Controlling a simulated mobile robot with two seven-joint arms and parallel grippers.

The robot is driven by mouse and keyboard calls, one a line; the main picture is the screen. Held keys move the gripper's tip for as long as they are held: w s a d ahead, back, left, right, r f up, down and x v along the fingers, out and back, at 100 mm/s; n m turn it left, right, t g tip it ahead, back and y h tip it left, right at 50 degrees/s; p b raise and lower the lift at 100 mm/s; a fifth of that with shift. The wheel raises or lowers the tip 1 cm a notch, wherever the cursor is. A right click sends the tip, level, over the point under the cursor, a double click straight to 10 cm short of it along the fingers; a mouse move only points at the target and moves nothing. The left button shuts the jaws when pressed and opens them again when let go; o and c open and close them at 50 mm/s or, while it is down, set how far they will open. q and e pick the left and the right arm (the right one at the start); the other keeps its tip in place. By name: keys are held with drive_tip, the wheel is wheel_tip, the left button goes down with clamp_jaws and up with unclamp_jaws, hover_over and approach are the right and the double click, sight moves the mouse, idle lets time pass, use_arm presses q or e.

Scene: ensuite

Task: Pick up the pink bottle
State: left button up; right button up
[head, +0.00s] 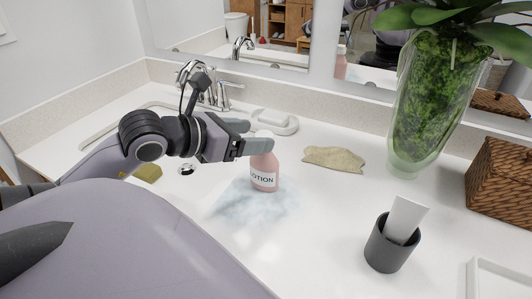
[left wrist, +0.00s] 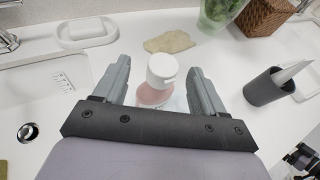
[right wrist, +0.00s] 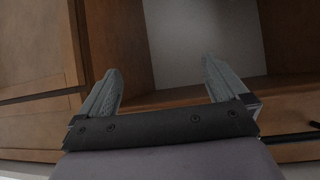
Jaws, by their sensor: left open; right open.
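The pink lotion bottle (head: 264,172) stands upright on the white counter, with a label reading "OTION" in the head view. My left gripper (head: 256,137) is open at the bottle's top, and its fingers hide the cap in the head view. In the left wrist view the bottle's white cap (left wrist: 162,68) and pink body (left wrist: 152,95) show between the two open fingers (left wrist: 160,85), with a gap on each side. My right gripper (right wrist: 162,85) is open and empty in front of brown wooden cabinetry.
A soap dish (head: 278,122) sits behind the bottle near the faucet (head: 212,92). A beige cloth (head: 334,158) lies to the right. A dark cup (head: 391,246) holding a white tube, a plant vase (head: 432,105) and a wicker box (head: 502,180) stand further right. The sink is left.

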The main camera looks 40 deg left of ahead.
sight(271, 135)
use_arm(q)
drive_tip(key=shift+w+d+f, duration=0.1)
drive_tip(key=shift+w, duration=0.25)
drive_tip(key=shift+p+x, duration=0.4)
drive_tip(key=shift+x, duration=2.1)
drive_tip(key=shift+s+d+f, duration=0.1)
drive_tip(key=shift+d+f, duration=0.05)
drive_tip(key=shift+c, duration=0.3)
clamp_jaws()
